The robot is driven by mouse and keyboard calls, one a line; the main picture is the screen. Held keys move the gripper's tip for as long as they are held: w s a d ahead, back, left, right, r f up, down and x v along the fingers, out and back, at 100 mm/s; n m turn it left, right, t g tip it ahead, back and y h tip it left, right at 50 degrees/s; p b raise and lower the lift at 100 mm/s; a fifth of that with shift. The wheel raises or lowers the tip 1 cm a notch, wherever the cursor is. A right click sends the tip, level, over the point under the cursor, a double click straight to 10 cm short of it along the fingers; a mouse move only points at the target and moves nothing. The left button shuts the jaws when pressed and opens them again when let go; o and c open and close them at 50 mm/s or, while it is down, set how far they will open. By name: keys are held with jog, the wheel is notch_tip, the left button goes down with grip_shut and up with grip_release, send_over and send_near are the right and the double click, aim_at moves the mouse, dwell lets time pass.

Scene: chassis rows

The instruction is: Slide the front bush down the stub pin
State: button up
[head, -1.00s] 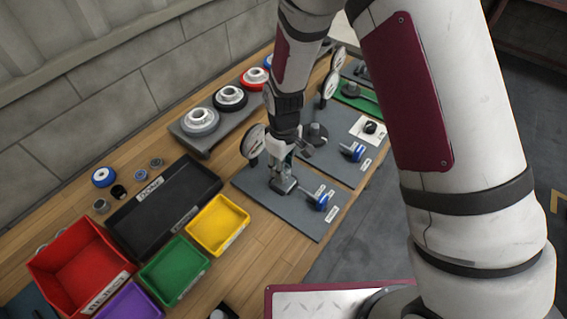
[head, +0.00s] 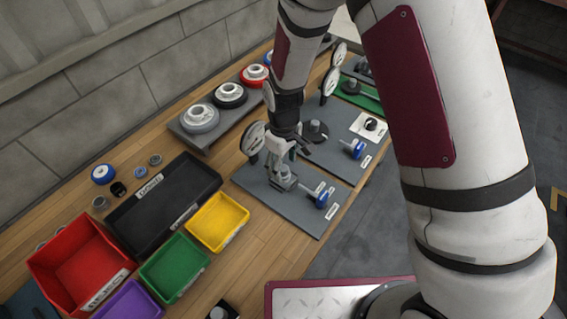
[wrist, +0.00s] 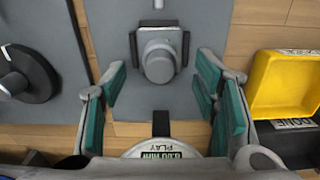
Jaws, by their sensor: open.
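My gripper (head: 283,170) is over the nearer dark grey board (head: 255,195); in the wrist view my gripper (wrist: 160,98) is open, its teal-padded fingers apart on either side. A grey round-ended cylinder (wrist: 159,66), apparently the stub pin with the front bush, stands between and slightly beyond the fingertips, with gaps on both sides. Dark upright plates flank it. I cannot tell where bush ends and pin begins. In the head view my gripper partly hides this fixture (head: 284,181).
A blue-ended rod (head: 321,199) lies right of the fixture, and a round dial gauge (head: 253,138) stands behind it. A yellow bin (head: 218,221) and black tray (head: 165,205) are to the left. A second board carries a dark disc (head: 315,131).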

notch_tip(320, 180, up, 12)
jog(key=shift+f, duration=0.25)
dwell(0.4)
jog(key=s+d+r+m+t, duration=0.1)
jog(key=s+d+r+m, duration=0.3)
jog(key=r, duration=0.5)
jog(key=s+d+r+m+t, duration=0.1)
jog(key=s+d+r+t, duration=0.1)
jog(key=d+r, duration=0.55)
jog(key=s+d+r+m+t, duration=0.1)
jog(key=s+d+r+m, duration=0.1)
jog(key=s, duration=0.4)
jog(key=s+d+r+m+t, duration=0.1)
jog(key=s+d+r+m, duration=0.2)
jog(key=s+r, duration=0.3)
jog(key=shift+s+d+t, duration=0.3)
jog(key=shift+s+d, duration=0.3)
jog(key=shift+d, duration=0.25)
